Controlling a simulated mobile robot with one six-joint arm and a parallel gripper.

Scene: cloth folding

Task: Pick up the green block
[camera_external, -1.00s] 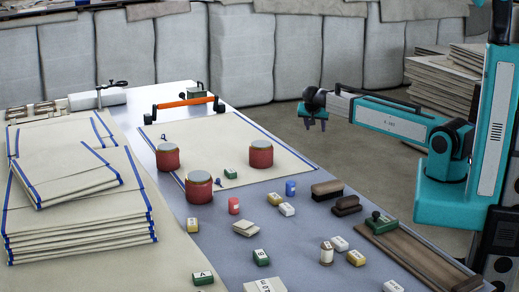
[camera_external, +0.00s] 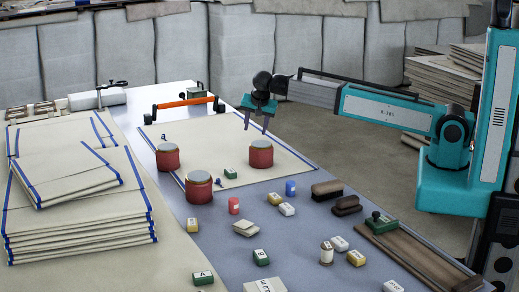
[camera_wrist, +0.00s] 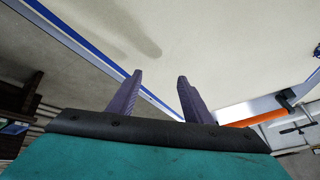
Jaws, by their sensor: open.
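Several green blocks show in the external view. One green block (camera_external: 230,174) lies on the cream cloth (camera_external: 205,135) between the red cylinders. Another green block (camera_external: 261,257) lies on the table nearer the camera, and a green block marked A (camera_external: 203,278) is at the front. I cannot tell which one the task means. My gripper (camera_external: 256,129) is open and empty, above the far right part of the cloth, behind the right red cylinder. In the wrist view my gripper (camera_wrist: 158,85) shows two separated purple fingers with cloth beyond and no block.
Three red cylinders with grey tops, such as the right one (camera_external: 261,154), stand around the cloth block. An orange-handled bar (camera_external: 186,102) lies at the cloth's far edge. A stack of folded cloths (camera_external: 80,215) is at left. Brown brushes (camera_external: 327,189) and small blocks lie at right.

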